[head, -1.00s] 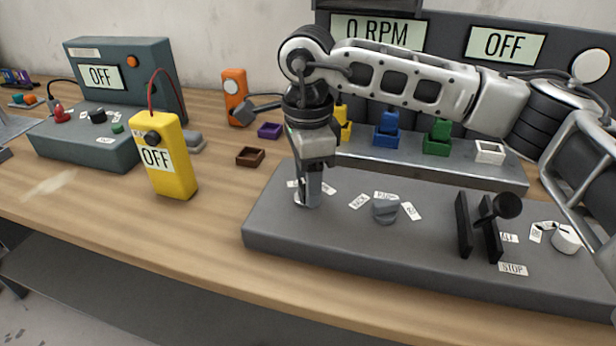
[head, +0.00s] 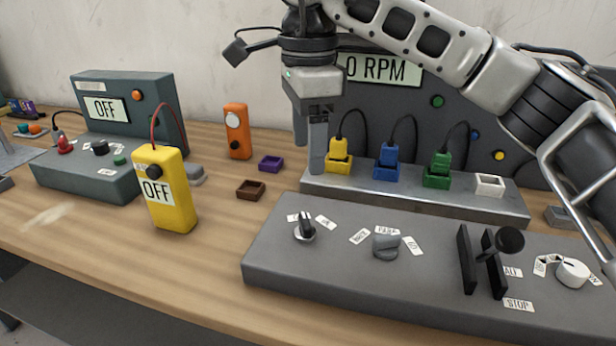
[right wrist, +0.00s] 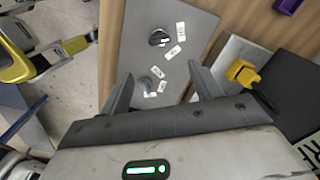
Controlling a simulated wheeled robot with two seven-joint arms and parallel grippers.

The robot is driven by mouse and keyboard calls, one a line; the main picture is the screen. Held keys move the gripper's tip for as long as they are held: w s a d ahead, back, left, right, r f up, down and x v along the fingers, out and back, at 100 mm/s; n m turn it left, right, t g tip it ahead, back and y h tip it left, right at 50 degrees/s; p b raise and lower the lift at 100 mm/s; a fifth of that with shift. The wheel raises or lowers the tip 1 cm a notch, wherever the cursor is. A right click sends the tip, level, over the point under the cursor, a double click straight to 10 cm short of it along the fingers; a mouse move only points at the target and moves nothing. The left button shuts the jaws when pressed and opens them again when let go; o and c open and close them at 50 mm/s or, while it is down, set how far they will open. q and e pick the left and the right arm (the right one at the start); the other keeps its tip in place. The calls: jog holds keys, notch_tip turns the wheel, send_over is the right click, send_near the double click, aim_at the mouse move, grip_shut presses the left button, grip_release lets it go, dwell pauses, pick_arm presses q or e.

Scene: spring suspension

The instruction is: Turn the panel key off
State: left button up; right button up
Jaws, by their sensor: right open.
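The panel key (head: 305,227) is a small dark grip on a light round collar. It sits at the left end of the grey sloped control panel (head: 330,262), with two white labels beside it. In the right wrist view the key (right wrist: 158,39) lies beyond the jaws; its label wording is too small to read. My right gripper (head: 309,152) is open and empty, raised above and behind the key, clear of it. Its two fingers also show in the right wrist view (right wrist: 160,75), apart with nothing between them. My left gripper is not in view.
A grey selector knob (head: 386,246), a black lever (head: 509,240) and a white knob (head: 571,273) stand along the panel. Behind are yellow (head: 339,164), blue (head: 386,172) and green (head: 437,178) plugs. A yellow meter (head: 165,205) stands left. The display (head: 378,68) reads 0 RPM.

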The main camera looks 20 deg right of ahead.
notch_tip(320, 180, up, 3)
jog(key=shift+r, duration=0.2)
dwell(0.4)
